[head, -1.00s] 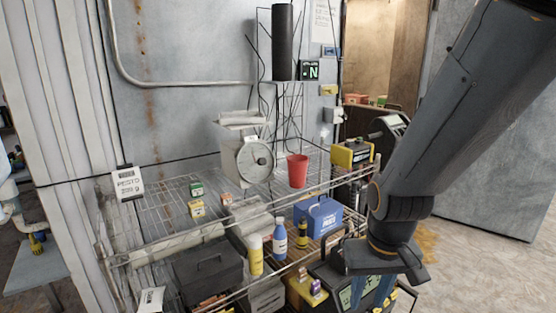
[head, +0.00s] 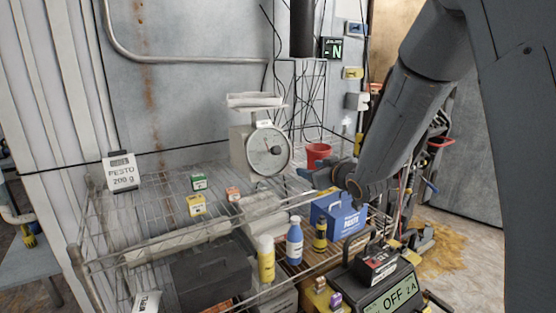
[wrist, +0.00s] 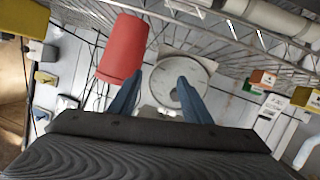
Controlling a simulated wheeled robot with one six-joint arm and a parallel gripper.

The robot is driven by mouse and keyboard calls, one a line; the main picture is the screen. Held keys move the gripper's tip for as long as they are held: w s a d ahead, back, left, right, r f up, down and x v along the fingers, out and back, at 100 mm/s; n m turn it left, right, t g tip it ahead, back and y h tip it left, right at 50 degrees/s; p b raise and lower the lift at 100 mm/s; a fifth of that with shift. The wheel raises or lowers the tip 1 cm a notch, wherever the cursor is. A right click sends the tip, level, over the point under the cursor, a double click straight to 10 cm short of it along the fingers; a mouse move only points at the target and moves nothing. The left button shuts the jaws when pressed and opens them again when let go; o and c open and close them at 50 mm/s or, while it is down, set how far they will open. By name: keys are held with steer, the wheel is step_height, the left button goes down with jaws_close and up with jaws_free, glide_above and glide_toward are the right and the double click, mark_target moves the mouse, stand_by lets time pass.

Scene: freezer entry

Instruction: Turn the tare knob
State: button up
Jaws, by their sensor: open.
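The white scale (head: 243,152) stands on the wire shelf with a pan on top and a round dial (head: 265,160) facing out. A small dark spot, perhaps the tare knob (head: 273,150), shows on the dial; the wrist view shows the dial (wrist: 165,78) partly behind the fingers. My gripper (head: 306,178) is to the right of the dial in the head view, apart from it. In the wrist view my gripper (wrist: 158,80) has its two blue fingers spread, with the dial between and beyond them and nothing held.
A red cup (head: 317,153) stands right of the scale, and in the wrist view the cup (wrist: 122,48) is close beside the left finger. Small boxes (head: 197,204) sit on the shelf left of the scale. A blue case (head: 338,217) and bottles (head: 294,240) stand below.

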mark_target(278, 151)
steer(key=shift+w+a+r+n+t+y, duration=0.15)
steer(key=shift+w+a+r+n+y, duration=0.5)
steer(key=shift+w+a, duration=1)
steer(key=shift+w+a+r+n+t+y, duration=0.3)
steer(key=shift+w+a+y, duration=0.8)
steer(key=shift+a, duration=0.9)
steer(key=shift+w+a+r+n+t+y, duration=0.1)
steer(key=shift+w+a+r+n+y, duration=0.35)
steer(key=shift+w+a, duration=1.25)
steer(key=shift+s+a+f, duration=0.15)
steer(key=shift+s, duration=0.1)
steer(key=c, duration=1)
